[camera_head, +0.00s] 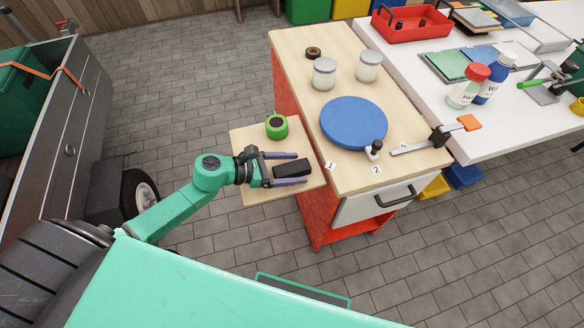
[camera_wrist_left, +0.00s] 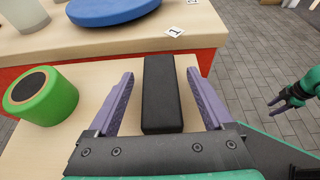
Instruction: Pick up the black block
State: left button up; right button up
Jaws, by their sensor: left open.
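The black block (camera_head: 293,167) lies on a light wooden side shelf (camera_head: 262,192) at the left of the workbench. In the left wrist view the black block (camera_wrist_left: 161,94) shows lengthwise between the purple fingers. My left gripper (camera_head: 303,168) is open, with one finger along each long side of the block. The left wrist view shows a gap between the block and each finger of the left gripper (camera_wrist_left: 162,88). My right gripper (camera_wrist_left: 277,103) shows small at the right of that view, away from the block; its opening is too small to judge.
A green roll (camera_head: 277,127) stands on the shelf beside the left gripper. The benchtop's edge (camera_head: 308,160) rises just beyond the fingertips.

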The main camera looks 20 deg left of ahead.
pick_arm(q)
grip_shut()
pick_arm(e)
jog(key=shift+d, duration=0.3)
pick_arm(q)
jog(key=shift+r, duration=0.15)
